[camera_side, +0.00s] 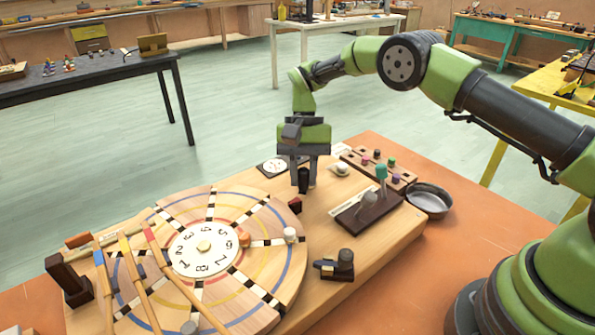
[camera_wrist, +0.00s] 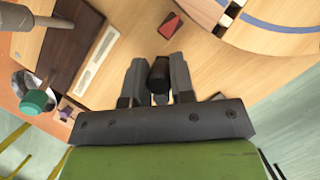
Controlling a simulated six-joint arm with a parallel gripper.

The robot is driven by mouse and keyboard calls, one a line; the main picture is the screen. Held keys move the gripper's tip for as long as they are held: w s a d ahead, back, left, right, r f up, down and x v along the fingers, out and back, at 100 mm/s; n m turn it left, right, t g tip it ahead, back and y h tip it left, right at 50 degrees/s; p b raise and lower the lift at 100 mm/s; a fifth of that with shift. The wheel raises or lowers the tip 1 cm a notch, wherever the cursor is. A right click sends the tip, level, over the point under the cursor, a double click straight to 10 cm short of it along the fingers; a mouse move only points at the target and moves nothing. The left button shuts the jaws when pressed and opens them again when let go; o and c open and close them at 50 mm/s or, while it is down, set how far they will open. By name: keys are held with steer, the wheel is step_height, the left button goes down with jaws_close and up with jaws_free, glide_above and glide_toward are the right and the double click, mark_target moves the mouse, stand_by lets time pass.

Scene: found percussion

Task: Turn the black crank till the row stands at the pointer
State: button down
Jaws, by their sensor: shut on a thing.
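My gripper (camera_side: 303,176) is over the right part of the wooden board, behind the disc, and points down. In the wrist view its two fingers (camera_wrist: 157,76) are closed on the upright black crank handle (camera_wrist: 158,70). The handle (camera_side: 303,181) shows between the fingers in the side view; its base is hidden. The large round wooden disc (camera_side: 222,203) has striped black-and-white rows and a white number dial (camera_side: 203,262). A dark red wedge, seemingly the pointer (camera_side: 295,205), stands at the disc's right rim; it also shows in the wrist view (camera_wrist: 171,25).
Several sticks (camera_side: 139,268) lie across the disc's left side. An orange peg (camera_side: 244,240) and a white peg (camera_side: 290,234) stand on one row. A dark block with a teal-topped stick (camera_side: 381,172), a peg rack (camera_side: 397,168) and a metal bowl (camera_side: 429,198) are to the right.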

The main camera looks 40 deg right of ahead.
steer(key=shift+s+d+n+g+h, duration=0.2)
steer(key=shift+s+d+n+h, duration=0.1)
steer(key=shift+n, duration=0.65)
steer(key=shift+s+d+n+g+h, duration=0.2)
steer(key=shift+d+n+h, duration=0.1)
steer(key=shift+n, duration=0.65)
steer(key=c, duration=1)
jaws_free()
steer(key=shift+o, duration=0.2)
step_height(320, 180, up, 10)
steer(key=w, duration=0.1)
steer(key=shift+d, duration=0.2)
